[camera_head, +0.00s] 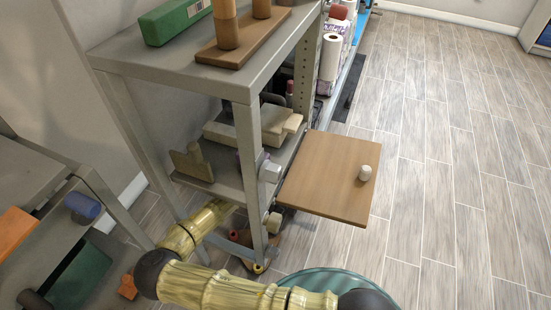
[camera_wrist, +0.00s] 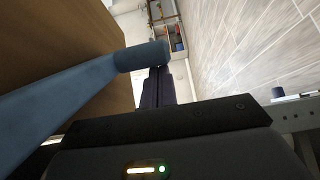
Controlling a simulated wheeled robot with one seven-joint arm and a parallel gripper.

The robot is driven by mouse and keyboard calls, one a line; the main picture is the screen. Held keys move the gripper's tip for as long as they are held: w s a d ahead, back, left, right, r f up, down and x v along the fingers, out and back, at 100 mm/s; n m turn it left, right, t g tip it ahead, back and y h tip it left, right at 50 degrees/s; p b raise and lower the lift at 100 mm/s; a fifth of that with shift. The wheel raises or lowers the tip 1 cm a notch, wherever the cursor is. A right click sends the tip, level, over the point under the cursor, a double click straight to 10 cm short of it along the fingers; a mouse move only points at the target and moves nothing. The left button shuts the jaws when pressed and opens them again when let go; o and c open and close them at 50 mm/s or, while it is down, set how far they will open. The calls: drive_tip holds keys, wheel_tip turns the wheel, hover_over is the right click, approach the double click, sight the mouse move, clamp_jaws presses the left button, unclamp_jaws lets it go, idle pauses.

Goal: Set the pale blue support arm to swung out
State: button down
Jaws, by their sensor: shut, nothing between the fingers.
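The pale blue support arm (camera_wrist: 70,97) crosses the left of the wrist view as a long bar. It ends in a thicker, darker blue cylinder (camera_wrist: 142,56). My gripper (camera_wrist: 158,75) has its dark fingers together and empty. In the picture its fingertips lie just below the right part of that cylinder; I cannot tell whether they touch. A wooden flap (camera_head: 325,180) with a white knob (camera_head: 365,173) sticks out level from the rack's side in the head view. The support arm and my gripper are hidden in the head view.
The grey rack (camera_head: 180,62) has a post (camera_head: 250,170) next to the flap, and boxes on its shelf. A wooden surface (camera_wrist: 75,35) fills the upper left of the wrist view. Another grey shelf unit (camera_head: 30,170) stands at left. Floor right of the flap is clear.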

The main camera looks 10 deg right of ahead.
drive_tip(key=shift+s+d+p, duration=0.25)
drive_tip(key=shift+s+p, duration=0.05)
drive_tip(key=shift+s, duration=0.2)
drive_tip(key=s+a+p, duration=0.2)
drive_tip(key=a, duration=1)
drive_tip(key=shift+d, duration=0.1)
idle(0.4)
